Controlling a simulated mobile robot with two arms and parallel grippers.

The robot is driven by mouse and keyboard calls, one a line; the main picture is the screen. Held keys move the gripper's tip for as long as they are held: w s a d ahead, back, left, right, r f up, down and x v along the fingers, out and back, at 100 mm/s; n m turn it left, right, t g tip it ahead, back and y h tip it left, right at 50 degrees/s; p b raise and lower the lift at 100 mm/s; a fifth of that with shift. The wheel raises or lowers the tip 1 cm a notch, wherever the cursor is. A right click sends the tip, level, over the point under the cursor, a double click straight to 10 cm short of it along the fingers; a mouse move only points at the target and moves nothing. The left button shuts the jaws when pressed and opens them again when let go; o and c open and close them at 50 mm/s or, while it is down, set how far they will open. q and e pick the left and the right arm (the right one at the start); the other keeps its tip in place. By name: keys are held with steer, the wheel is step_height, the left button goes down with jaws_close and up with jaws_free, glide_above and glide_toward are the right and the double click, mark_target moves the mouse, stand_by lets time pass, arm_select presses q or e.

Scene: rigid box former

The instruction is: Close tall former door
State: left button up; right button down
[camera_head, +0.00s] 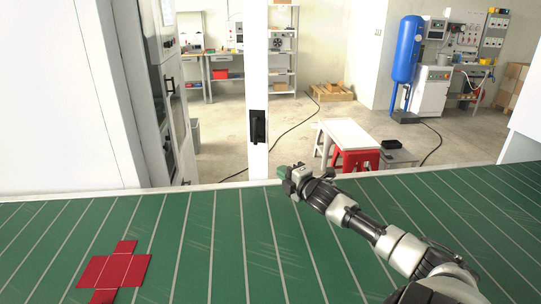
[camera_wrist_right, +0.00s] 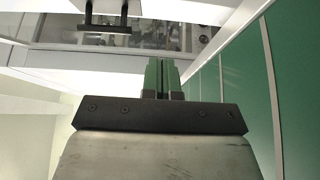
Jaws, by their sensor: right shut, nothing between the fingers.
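A tall white upright (camera_head: 257,60) with a black handle (camera_head: 257,127) stands just behind the back edge of the green belt. I take it for the edge of the tall former door; whether it is latched I cannot tell. My right gripper (camera_head: 284,179) is over the back edge of the belt, below and a little right of the handle, apart from it. In the right wrist view its green-tipped fingers (camera_wrist_right: 162,76) are together and empty. A dark bar handle (camera_wrist_right: 108,22) shows beyond them at the upper left. My left gripper is not in view.
A green belt with pale stripes (camera_head: 230,240) fills the foreground, with a red cross-shaped blank (camera_head: 113,269) at the left. White machine panels (camera_head: 60,100) stand at the left. Behind are a white-topped table (camera_head: 347,135), a red stool (camera_head: 357,159) and a blue tank (camera_head: 408,50).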

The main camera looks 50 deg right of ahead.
glide_toward(264, 152)
steer(key=w+a, duration=0.2)
steer(key=w, duration=0.2)
steer(key=shift+w+d+p, duration=0.55)
steer(key=shift+w+d, duration=0.1)
steer(key=shift+d, duration=0.3)
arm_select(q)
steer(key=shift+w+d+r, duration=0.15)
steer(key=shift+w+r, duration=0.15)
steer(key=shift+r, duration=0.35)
arm_select(e)
steer(key=shift+w+d, duration=0.5)
steer(key=shift+d, duration=0.2)
